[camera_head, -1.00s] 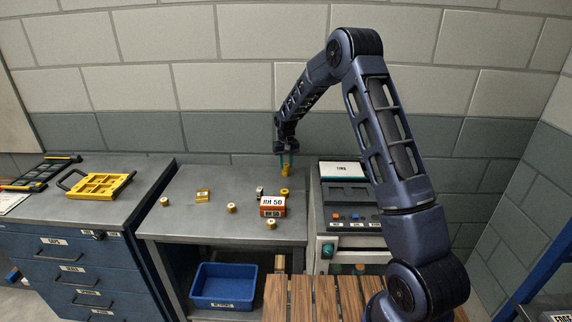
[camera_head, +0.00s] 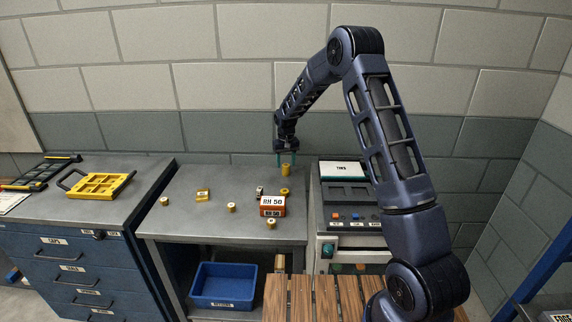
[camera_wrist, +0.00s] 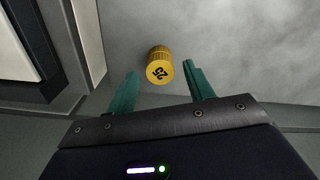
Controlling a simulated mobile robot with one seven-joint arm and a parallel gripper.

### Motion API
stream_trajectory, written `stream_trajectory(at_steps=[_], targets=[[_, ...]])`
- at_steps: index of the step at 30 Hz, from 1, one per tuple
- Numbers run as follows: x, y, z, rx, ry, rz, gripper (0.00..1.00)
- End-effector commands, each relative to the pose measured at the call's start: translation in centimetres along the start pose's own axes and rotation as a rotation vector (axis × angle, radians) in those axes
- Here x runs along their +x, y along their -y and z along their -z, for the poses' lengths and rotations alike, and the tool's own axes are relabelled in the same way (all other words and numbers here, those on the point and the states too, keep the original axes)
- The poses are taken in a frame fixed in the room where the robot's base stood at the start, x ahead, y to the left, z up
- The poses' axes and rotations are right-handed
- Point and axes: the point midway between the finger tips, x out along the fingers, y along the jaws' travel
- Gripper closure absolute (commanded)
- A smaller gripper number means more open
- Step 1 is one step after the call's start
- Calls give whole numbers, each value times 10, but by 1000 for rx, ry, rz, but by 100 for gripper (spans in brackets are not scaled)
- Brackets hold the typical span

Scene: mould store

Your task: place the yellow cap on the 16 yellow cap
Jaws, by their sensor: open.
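A tall-looking yellow cap (camera_head: 286,170) stands near the back right of the grey bench; I cannot tell whether it is one cap or two stacked. In the wrist view this yellow cap (camera_wrist: 160,68) shows a ribbed side and a dark number on top, like 25 upside down. My gripper (camera_head: 287,163) is above it, open, with green fingers apart; the fingers also show in the wrist view (camera_wrist: 162,82), with the cap beyond their tips. Another yellow cap (camera_head: 285,192) stands just in front. More caps are at the left (camera_head: 164,201), middle (camera_head: 231,207) and front (camera_head: 271,223); their numbers are unreadable.
An orange and white RH 50 box (camera_head: 272,206) stands on the bench (camera_head: 190,222), partly hiding a small item (camera_head: 260,191). A flat yellow piece (camera_head: 203,195) lies left. A machine with buttons (camera_head: 345,195) adjoins the right side. A blue bin (camera_head: 224,287) sits below.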

Motion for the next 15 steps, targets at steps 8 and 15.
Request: stream_trajectory(at_steps=[8,15], targets=[[-54,0,0,0,-3,0,48],[-92,0,0,0,-1,0,48]])
